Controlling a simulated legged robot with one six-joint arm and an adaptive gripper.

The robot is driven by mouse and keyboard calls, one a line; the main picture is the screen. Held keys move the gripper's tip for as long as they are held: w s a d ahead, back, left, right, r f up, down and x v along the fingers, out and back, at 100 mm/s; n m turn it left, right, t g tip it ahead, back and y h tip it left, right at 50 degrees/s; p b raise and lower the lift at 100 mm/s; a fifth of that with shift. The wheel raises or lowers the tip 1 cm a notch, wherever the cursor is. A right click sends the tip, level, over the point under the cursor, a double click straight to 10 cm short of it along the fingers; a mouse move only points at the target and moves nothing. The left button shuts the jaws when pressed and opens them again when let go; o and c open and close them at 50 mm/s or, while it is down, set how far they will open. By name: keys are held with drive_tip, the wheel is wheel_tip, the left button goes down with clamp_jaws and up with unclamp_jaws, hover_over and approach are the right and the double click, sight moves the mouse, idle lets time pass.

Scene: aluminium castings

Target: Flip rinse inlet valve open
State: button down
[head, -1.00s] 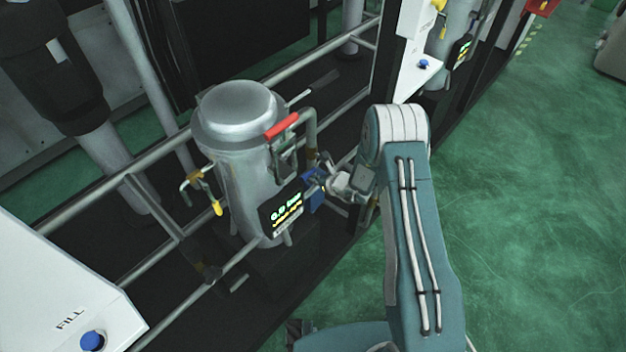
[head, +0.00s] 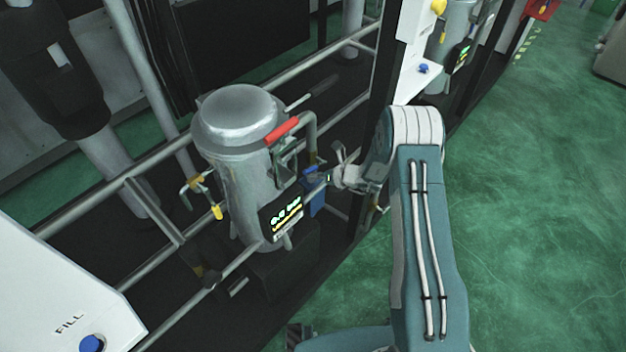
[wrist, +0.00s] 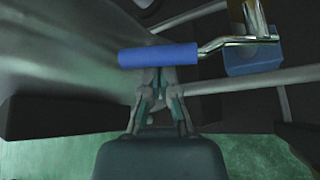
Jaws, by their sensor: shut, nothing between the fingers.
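A valve lever with a blue sleeve (wrist: 158,54) and a bent metal shank lies across the wrist view, running right to a brass-coloured pipe. In the head view a blue valve part (head: 316,192) shows low at the right side of the metal vessel (head: 241,150). My gripper (wrist: 156,80) is shut and empty, its fingertips at the blue sleeve's lower edge in the wrist view; I cannot tell whether they touch. In the head view my gripper (head: 330,177) is just right of the blue part. No label names the rinse inlet valve.
A red lever (head: 281,130) sits high on the vessel and a yellow-handled valve (head: 217,211) is at its left. Metal rails (head: 165,228) run behind it. A white FILL panel (head: 60,290) stands at lower left. Green floor (head: 530,210) is open at right.

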drive_tip(key=shift+w+d+r+m+g+y, duration=0.25)
drive_tip(key=shift+r+m+y, duration=0.15)
drive_tip(key=shift+r+m, duration=0.15)
drive_tip(key=shift+w+d+r+m+g+y, duration=0.15)
drive_tip(key=shift+w+d+r+m+y, duration=0.1)
drive_tip(key=shift+r+m+y, duration=0.3)
drive_tip(key=shift+w+d+r, duration=1.4)
drive_tip(key=shift+r, duration=0.05)
drive_tip(key=shift+h, duration=0.25)
wheel_tip(320, 180, up, 10)
